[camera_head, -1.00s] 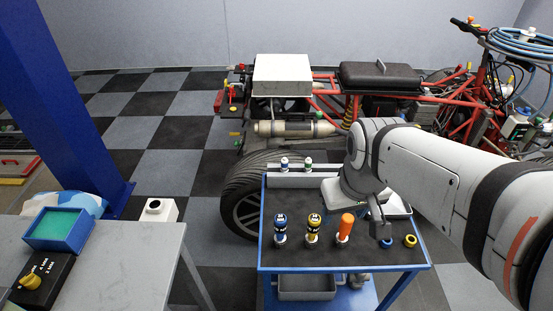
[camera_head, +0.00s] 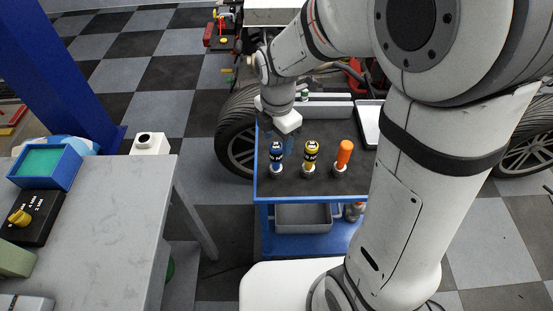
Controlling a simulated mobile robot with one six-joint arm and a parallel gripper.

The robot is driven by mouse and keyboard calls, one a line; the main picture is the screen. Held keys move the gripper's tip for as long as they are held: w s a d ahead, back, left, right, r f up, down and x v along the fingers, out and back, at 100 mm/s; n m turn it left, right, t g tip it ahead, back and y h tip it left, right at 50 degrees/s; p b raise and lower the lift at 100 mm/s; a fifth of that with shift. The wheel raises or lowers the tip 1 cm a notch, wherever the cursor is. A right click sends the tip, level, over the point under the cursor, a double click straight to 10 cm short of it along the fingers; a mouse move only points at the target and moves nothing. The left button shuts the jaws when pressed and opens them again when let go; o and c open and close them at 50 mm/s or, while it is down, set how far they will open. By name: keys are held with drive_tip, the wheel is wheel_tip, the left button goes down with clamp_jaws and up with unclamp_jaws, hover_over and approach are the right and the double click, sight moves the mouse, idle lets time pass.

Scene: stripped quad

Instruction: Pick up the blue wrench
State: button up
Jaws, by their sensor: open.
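The blue-topped tool with a dark band, which I take to be the blue wrench (camera_head: 276,153), stands upright in a holder on the blue-framed cart (camera_head: 263,188). It is the leftmost of three upright tools in the front row. My gripper (camera_head: 281,137) points down just above and behind its top. It looks empty and open, though its fingers are small and hard to make out. I cannot tell whether they touch the tool.
A yellow tool (camera_head: 311,153) and an orange tool (camera_head: 344,154) stand close to its right. A grey table (camera_head: 115,205) is at the left. A black tire (camera_head: 236,131) is behind the cart. My arm hides the cart's right side.

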sight(276, 145)
drive_tip(key=f, duration=0.6)
drive_tip(key=shift+w+a, duration=0.15)
drive_tip(key=shift+w, duration=0.2)
drive_tip(key=shift+c, duration=0.3)
drive_tip(key=c, duration=1.1)
